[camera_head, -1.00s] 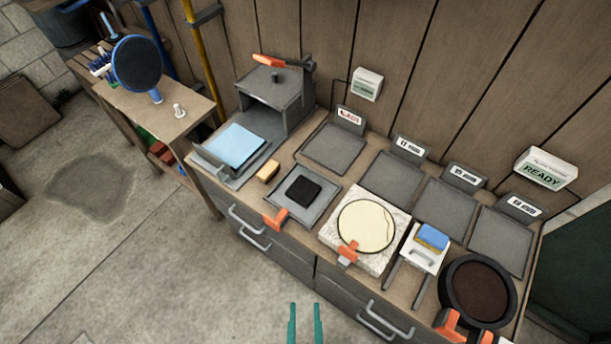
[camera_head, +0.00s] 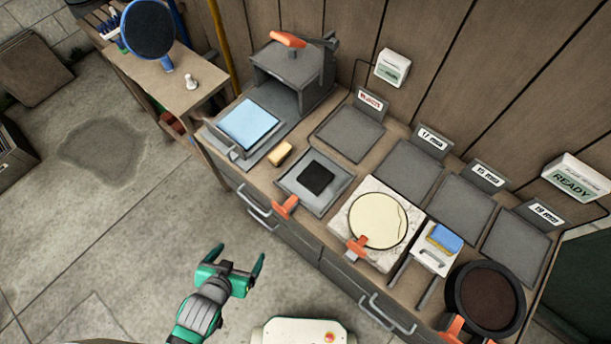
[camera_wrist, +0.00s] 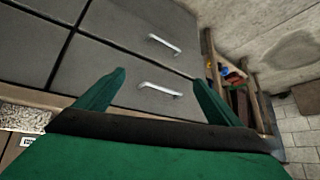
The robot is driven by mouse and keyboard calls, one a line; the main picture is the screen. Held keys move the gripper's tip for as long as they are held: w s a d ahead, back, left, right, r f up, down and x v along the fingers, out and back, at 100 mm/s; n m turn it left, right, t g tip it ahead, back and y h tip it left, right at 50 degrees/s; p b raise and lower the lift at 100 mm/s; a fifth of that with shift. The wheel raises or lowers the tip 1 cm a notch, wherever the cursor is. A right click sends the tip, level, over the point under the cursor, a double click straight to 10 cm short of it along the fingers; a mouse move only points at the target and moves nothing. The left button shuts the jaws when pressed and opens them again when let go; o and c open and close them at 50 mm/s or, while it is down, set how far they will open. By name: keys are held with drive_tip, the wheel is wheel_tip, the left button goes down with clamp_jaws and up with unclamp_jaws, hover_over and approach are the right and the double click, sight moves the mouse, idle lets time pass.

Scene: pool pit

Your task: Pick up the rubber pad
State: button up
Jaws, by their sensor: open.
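The rubber pad (camera_head: 317,178) looks like a small black square. It lies flat on a grey tray (camera_head: 291,186) with an orange clamp or handle at its front corner, on the wooden bench. My gripper (camera_head: 236,262) is green, open and empty. It is in front of the bench over the concrete floor, apart from the pad. In the wrist view my gripper (camera_wrist: 155,95) has its two fingers spread before the grey drawer fronts; the pad is not in that view.
A yellow-tan block (camera_head: 280,154) lies left of the tray. A round cream disc (camera_head: 377,220) on a stone slab is to its right. Drawer handles (camera_head: 257,212) stick out from the bench front. A press-like box (camera_head: 290,75) and a dark round pan (camera_head: 486,297) flank the bench top.

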sight(315, 176)
drive_tip(key=w+r+g, duration=0.2)
drive_tip(key=w+r, duration=0.2)
drive_tip(key=w, duration=0.5)
drive_tip(key=w+r+g, duration=0.2)
drive_tip(key=w+r, duration=0.1)
drive_tip(key=w, duration=0.5)
drive_tip(key=w+d+r, duration=0.1)
drive_tip(key=d, duration=0.1)
drive_tip(key=w+d+r+m+g, duration=0.1)
drive_tip(key=d+r, duration=0.1)
drive_tip(key=w+d+r+m, duration=0.1)
drive_tip(key=w+d+r, duration=0.1)
drive_tip(key=shift+w+d, duration=0.1)
drive_tip(key=shift+d, duration=0.25)
drive_tip(key=w+d+r+m+g, duration=0.1)
drive_tip(key=d+r+m, duration=0.15)
drive_tip(key=d, duration=0.35)
drive_tip(key=w+d+r+m+g, duration=0.1)
drive_tip(key=d+r, duration=0.2)
drive_tip(key=d, duration=0.4)
drive_tip(key=shift+w+d+f, duration=0.1)
drive_tip(key=shift+f, duration=1.65)
drive_tip(key=shift+w+d+f, duration=0.1)
drive_tip(key=shift+w+f, duration=0.05)
drive_tip(key=shift+f, duration=1.6)
drive_tip(key=shift+w+d+f, duration=0.1)
drive_tip(key=shift+f, duration=1.65)
drive_tip(key=shift+f, duration=0.25)
drive_tip(key=c, duration=1.3)
